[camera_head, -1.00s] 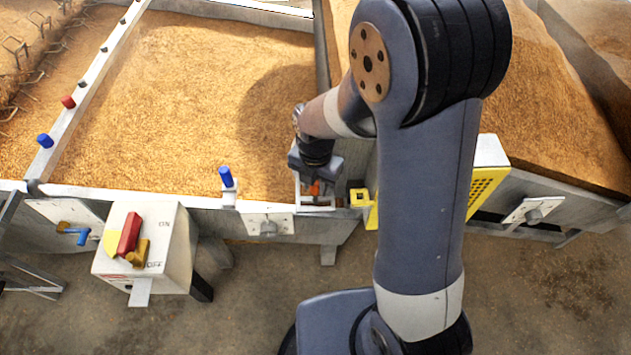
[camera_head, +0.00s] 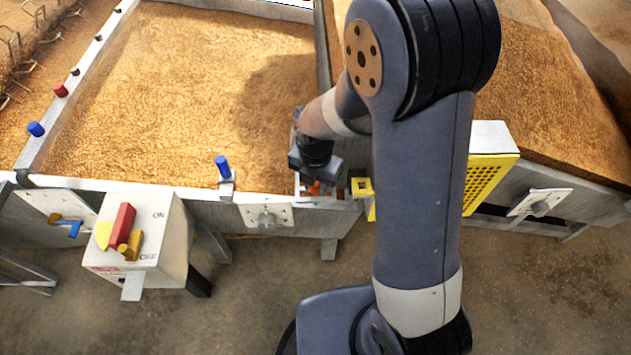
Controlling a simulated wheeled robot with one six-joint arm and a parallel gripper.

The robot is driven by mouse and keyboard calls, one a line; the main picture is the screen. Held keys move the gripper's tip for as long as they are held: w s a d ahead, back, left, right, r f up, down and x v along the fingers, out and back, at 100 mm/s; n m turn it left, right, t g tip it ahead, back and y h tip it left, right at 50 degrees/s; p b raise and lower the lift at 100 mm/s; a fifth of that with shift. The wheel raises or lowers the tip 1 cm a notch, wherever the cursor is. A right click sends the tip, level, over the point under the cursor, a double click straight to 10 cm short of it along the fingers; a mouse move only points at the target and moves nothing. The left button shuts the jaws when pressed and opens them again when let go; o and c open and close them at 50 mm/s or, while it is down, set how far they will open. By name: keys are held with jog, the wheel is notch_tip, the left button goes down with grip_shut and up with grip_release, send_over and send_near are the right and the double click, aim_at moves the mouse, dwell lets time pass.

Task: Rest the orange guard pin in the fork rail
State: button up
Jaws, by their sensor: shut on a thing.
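My gripper (camera_head: 311,183) is at the front right corner of the left grain bed, pointing down just above the front rim. It is shut on the orange guard pin (camera_head: 314,188), of which only a small orange patch shows between the fingers. A grey bracket-like part of the rim lies right under the gripper; I cannot tell whether the pin touches it. No fork rail can be made out for certain; a yellow bracket with a square opening (camera_head: 361,187) stands just right of the gripper.
A grey switch box (camera_head: 158,225) with a red lever (camera_head: 122,226) stands at the front left. A blue peg (camera_head: 223,167) stands on the front rim. A yellow perforated guard (camera_head: 490,184) is right of my arm. The floor in front is clear.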

jog(key=shift+f, duration=0.25)
jog(key=o, duration=1.1)
jog(key=shift+c, duration=0.2)
jog(key=shift+r, duration=0.1)
notch_tip(320, 180, up, 11)
jog(key=shift+f+p, duration=0.15)
jog(key=shift+p, duration=0.4)
jog(key=shift+f, duration=0.15)
